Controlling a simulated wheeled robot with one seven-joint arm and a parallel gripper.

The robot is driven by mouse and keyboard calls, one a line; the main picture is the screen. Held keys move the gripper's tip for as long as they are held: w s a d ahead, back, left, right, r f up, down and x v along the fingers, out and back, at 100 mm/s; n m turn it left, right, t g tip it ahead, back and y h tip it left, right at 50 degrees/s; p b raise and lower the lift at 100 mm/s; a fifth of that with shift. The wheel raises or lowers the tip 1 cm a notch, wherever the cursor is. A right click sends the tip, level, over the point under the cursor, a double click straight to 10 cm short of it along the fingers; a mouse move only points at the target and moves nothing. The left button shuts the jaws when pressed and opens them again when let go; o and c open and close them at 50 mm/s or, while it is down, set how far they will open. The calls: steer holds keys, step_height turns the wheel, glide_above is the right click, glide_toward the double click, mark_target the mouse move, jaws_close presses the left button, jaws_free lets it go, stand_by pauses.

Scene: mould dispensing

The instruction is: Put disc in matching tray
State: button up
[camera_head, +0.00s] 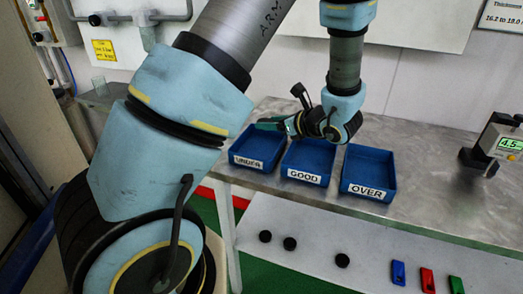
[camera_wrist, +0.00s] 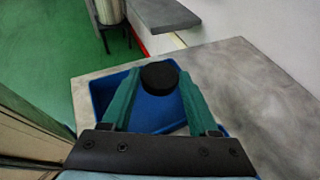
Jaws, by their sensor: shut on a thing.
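My gripper (camera_wrist: 160,82) has green fingers shut on a black disc (camera_wrist: 159,77), held at the fingertips above a blue tray (camera_wrist: 97,92). In the head view my gripper (camera_head: 268,124) is above the back of the tray labelled UNDER (camera_head: 247,164); the disc cannot be made out there. The tray labelled GOOD (camera_head: 305,177) stands in the middle, and the tray labelled OVER (camera_head: 367,191) on the right. What I see of the tray interiors looks empty, though my fingers and the disc hide part of the one below.
A gauge (camera_head: 500,145) with a green display stands on the steel bench (camera_head: 430,170) at right; its reading looks like 4.5. A partly cropped thickness sign (camera_head: 503,15) hangs above. Several black discs (camera_head: 289,243) and coloured blocks (camera_head: 427,280) lie on the lower shelf.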

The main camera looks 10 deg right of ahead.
steer(key=shift+f+b, duration=1.2)
steer(key=shift+f, duration=0.8)
steer(key=o, duration=1.4)
steer(key=shift+s, duration=0.1)
steer(key=b+v, duration=0.1)
steer(key=v, duration=0.9)
steer(key=shift+s+d+r+b, duration=0.15)
steer(key=shift+s+b, duration=0.05)
steer(key=shift+b, duration=0.2)
